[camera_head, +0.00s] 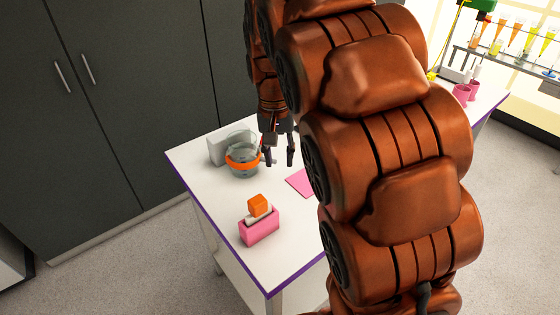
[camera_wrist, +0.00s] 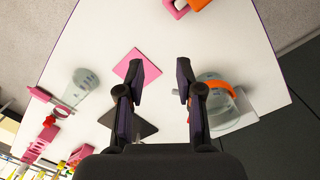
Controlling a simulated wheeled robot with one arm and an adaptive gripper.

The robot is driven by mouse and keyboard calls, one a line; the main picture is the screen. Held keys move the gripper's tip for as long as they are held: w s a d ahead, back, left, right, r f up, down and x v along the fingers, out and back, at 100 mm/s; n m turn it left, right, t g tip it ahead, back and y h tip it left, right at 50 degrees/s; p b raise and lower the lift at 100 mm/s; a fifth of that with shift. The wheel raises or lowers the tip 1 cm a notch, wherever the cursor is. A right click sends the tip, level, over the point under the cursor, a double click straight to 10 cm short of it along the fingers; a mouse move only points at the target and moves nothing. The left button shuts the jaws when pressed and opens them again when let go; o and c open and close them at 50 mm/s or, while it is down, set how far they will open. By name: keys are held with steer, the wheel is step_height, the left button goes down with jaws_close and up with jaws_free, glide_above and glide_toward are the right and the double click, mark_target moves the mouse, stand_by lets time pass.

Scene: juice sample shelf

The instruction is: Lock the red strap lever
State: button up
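A clear glass vessel (camera_head: 243,172) stands near the left end of the white table, with an orange-red strap (camera_head: 243,165) around it. The strap (camera_wrist: 226,87) also shows in the wrist view, right of my fingers, on the vessel (camera_wrist: 232,114). A small part juts from the strap's right side in the head view, but I cannot make out the lever or its position clearly. My gripper (camera_head: 278,157) points down just right of the vessel, open and empty. In the wrist view my gripper's (camera_wrist: 160,72) fingers are wide apart, and the right finger partly hides the strap's near side.
A pink holder (camera_head: 260,231) with an orange block (camera_head: 258,205) stands at the table's front. A pink square (camera_wrist: 134,65) and a dark square (camera_wrist: 143,127) lie on the table. A clear beaker (camera_wrist: 78,87) stands left. A grey box (camera_head: 217,149) is behind the vessel.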

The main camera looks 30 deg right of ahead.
steer(key=shift+s+a, duration=0.3)
steer(key=shift+s, duration=0.55)
